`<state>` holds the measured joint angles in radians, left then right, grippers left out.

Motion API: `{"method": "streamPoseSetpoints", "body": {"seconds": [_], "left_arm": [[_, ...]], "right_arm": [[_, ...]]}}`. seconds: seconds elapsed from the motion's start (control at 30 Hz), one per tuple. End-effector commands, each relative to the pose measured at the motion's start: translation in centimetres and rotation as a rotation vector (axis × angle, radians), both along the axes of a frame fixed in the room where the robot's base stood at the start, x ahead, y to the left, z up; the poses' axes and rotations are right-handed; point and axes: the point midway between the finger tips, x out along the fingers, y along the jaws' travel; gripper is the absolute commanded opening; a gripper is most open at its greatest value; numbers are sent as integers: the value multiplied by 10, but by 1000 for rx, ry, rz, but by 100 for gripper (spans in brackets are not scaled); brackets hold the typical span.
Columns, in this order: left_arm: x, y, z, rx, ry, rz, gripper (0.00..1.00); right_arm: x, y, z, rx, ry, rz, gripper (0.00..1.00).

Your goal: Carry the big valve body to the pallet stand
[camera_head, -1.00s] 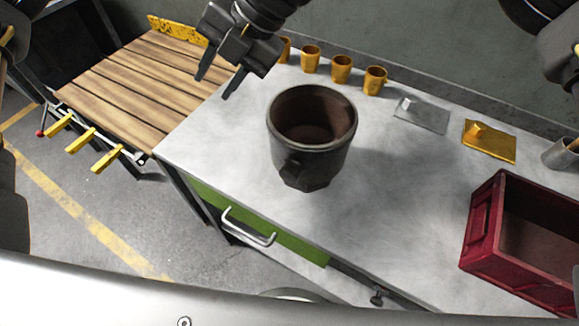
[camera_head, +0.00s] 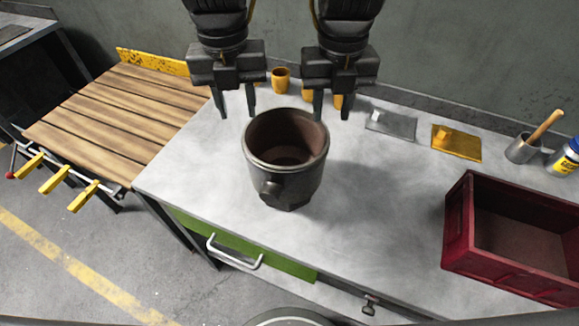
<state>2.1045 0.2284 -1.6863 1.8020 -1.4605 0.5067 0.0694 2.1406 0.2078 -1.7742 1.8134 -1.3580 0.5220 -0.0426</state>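The big valve body (camera_head: 286,172) is a dark, round, hollow casting with a stub on its front side. It stands upright on the grey workbench. The pallet stand (camera_head: 118,108), with a wooden slatted top, is left of the bench. My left gripper (camera_head: 237,116) is open and empty above the far left of the valve body's rim. My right gripper (camera_head: 332,117) is open and empty at the far right of the rim; its left finger appears close to the rim, and I cannot tell if it touches.
A red crate (camera_head: 459,218) stands at the right of the bench. Orange cups (camera_head: 280,80) stand behind the grippers. A grey plate (camera_head: 391,124), a yellow plate (camera_head: 456,142) and a metal cup (camera_head: 522,149) lie along the back. The bench around the valve body is clear.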

Motion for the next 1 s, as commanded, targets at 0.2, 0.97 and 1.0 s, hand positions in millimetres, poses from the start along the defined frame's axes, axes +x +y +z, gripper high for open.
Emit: {"method": "streamPoseSetpoints", "body": {"seconds": [0.2,0.97,1.0], "left_arm": [[0,-1,-2,-2,1,0,35],[1,0,-100,-1,2,3,35],[1,0,-103,-2,2,3,35]], "right_arm": [[0,0,-2,2,0,-4,35],[0,0,-100,2,1,-4,35],[0,0,-103,2,1,-4,35]]}}
